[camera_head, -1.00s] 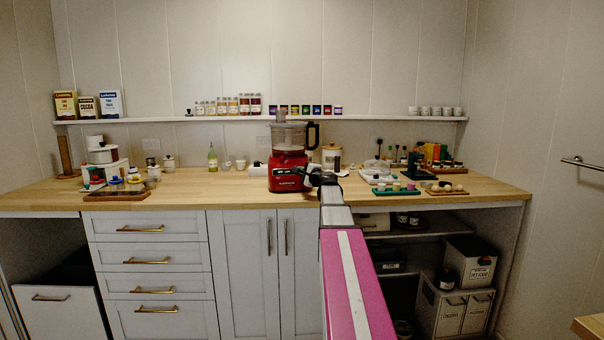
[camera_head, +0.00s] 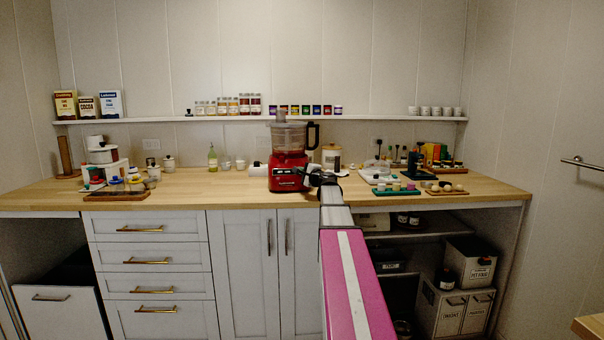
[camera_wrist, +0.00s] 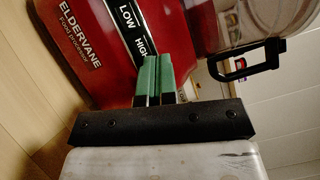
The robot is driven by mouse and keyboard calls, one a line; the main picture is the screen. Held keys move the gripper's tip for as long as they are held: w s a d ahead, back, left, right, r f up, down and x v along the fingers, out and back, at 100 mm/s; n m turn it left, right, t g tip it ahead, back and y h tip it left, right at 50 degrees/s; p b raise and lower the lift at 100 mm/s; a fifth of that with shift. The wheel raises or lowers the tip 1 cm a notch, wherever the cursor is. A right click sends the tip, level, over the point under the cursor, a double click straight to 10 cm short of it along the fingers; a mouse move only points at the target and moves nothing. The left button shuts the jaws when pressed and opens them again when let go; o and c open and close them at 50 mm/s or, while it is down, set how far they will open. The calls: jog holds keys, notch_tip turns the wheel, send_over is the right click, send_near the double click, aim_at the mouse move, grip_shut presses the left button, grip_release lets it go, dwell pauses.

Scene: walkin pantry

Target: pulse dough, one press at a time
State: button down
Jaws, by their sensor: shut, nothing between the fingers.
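The red food processor (camera_head: 287,172) stands on the wooden counter, with a clear bowl (camera_head: 289,138) and a black handle on top. In the wrist view its red base (camera_wrist: 90,45) fills the upper left, with the brand name and a black strip (camera_wrist: 134,30) marked LOW and HIGH. My gripper (camera_wrist: 154,62) is shut and empty, its green fingertips at the lower end of that strip. They hide what is behind them, and I cannot tell whether they touch it. In the head view my gripper (camera_head: 309,174) is at the processor's right front. Dough in the bowl cannot be made out.
A green tray (camera_head: 396,191) and a wooden board (camera_head: 447,192) with small items lie to the right. A canister (camera_head: 331,156) stands behind my gripper. A shelf (camera_head: 370,117) with jars runs along the wall.

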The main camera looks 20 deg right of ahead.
dwell(0.4)
jog(key=shift+s+a+r, duration=0.15)
jog(key=shift+s+r, duration=0.25)
jog(key=shift+s, duration=0.2)
jog(key=shift+s, duration=0.1)
jog(key=shift+s+a+r, duration=0.25)
jog(key=shift+s+r, duration=0.45)
jog(key=shift+s, duration=0.3)
jog(key=shift+s+a+r, duration=0.2)
jog(key=shift+s+r, duration=0.5)
jog(key=shift+s, duration=0.3)
dwell(1.1)
jog(key=s+r, duration=0.2)
jog(key=s, duration=0.1)
jog(key=shift+a, duration=0.35)
jog(key=w+d+f, duration=0.1)
jog(key=w+f, duration=0.3)
jog(key=w, duration=0.3)
jog(key=shift+d+f, duration=0.3)
jog(key=shift+f, duration=0.1)
